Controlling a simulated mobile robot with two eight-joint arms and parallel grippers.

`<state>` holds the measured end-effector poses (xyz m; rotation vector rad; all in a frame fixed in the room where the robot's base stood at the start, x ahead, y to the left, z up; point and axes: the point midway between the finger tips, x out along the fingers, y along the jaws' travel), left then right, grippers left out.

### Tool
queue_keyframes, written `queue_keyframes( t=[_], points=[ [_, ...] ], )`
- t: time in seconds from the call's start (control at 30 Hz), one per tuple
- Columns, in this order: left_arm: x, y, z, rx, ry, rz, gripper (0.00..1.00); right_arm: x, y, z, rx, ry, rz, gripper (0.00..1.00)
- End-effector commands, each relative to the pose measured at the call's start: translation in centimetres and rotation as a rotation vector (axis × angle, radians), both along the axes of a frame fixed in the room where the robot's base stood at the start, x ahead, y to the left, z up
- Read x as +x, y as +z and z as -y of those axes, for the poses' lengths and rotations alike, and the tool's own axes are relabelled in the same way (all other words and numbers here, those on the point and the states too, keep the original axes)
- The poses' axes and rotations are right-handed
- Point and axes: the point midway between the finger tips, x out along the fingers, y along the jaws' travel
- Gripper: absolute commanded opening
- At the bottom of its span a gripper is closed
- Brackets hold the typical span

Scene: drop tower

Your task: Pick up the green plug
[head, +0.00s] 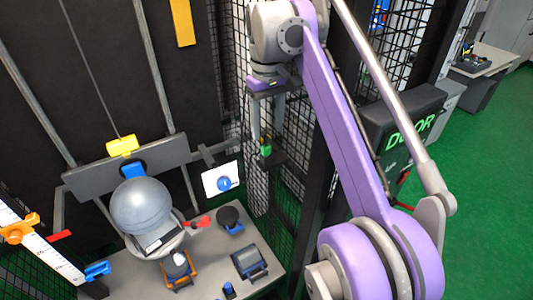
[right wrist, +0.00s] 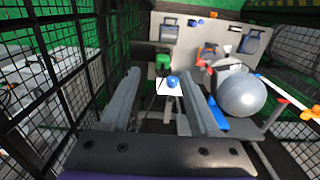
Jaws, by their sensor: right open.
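The green plug (head: 265,150) is a small green piece on a dark holder beside the mesh wall in the head view. In the right wrist view the green plug (right wrist: 163,64) shows just beyond the fingertips, roughly centred in the gap. My right gripper (head: 268,132) points down just above the plug, with its fingers apart and nothing held. In the right wrist view the right gripper (right wrist: 160,74) has a wide gap between its two grey fingers. I cannot tell whether the fingertips reach the plug's sides. My left gripper is not in view.
A white card with a blue knob (head: 223,182) is close by on the left. A large grey ball (head: 141,206) sits further left above a grey table (head: 205,272) with several small devices. Black mesh (head: 287,165) stands close behind and beside the plug.

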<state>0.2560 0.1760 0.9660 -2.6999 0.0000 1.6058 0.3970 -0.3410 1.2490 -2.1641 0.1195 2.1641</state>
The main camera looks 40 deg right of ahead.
Motion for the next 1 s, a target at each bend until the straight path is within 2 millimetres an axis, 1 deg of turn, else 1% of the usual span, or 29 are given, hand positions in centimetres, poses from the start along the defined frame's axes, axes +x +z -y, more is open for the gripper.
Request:
queue_keyframes(
  t=[0.2, 0.3, 0.4, 0.6, 0.63, 0.77, 0.8, 0.87, 0.9, 0.97, 1.0],
  points=[
    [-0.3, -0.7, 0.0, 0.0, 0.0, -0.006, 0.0, -0.2, -3.2, -0.5, 0.0, 0.001, 0.0, 0.62],
    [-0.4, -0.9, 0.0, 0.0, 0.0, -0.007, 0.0, -0.2, -4.4, -0.5, 0.0, 0.0, 0.001, 0.62],
    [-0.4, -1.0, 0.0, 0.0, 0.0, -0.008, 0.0, -0.2, -4.9, -0.5, 0.0, 0.0, 0.002, 0.62],
    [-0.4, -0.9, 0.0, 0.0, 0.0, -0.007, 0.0, -0.2, -4.9, -0.5, 0.0, 0.0, 0.002, 0.62],
    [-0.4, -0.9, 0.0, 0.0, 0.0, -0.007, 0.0, -0.2, -4.9, -0.5, 0.0, 0.0, 0.002, 0.61],
    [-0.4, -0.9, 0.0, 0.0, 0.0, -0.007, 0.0, -0.2, -4.9, -0.5, 0.0, 0.0, 0.002, 0.37],
    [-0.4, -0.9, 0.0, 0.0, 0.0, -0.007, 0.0, -0.2, -4.9, -0.5, 0.0, 0.0, 0.002, 0.3],
    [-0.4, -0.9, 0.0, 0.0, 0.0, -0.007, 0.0, -0.2, -4.9, -0.4, 0.0, 0.0, 0.002, 0.19],
    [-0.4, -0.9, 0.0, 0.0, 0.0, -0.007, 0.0, -0.2, -4.9, -0.4, 0.0, 0.0, 0.002, 0.12],
    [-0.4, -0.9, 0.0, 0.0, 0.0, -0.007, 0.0, -0.2, -4.9, -0.5, 0.0, 0.0, 0.002, 0.01],
    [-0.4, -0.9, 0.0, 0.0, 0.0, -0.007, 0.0, -0.2, -4.9, -0.5, 0.0, 0.0, 0.002, 0.0]
  ],
)
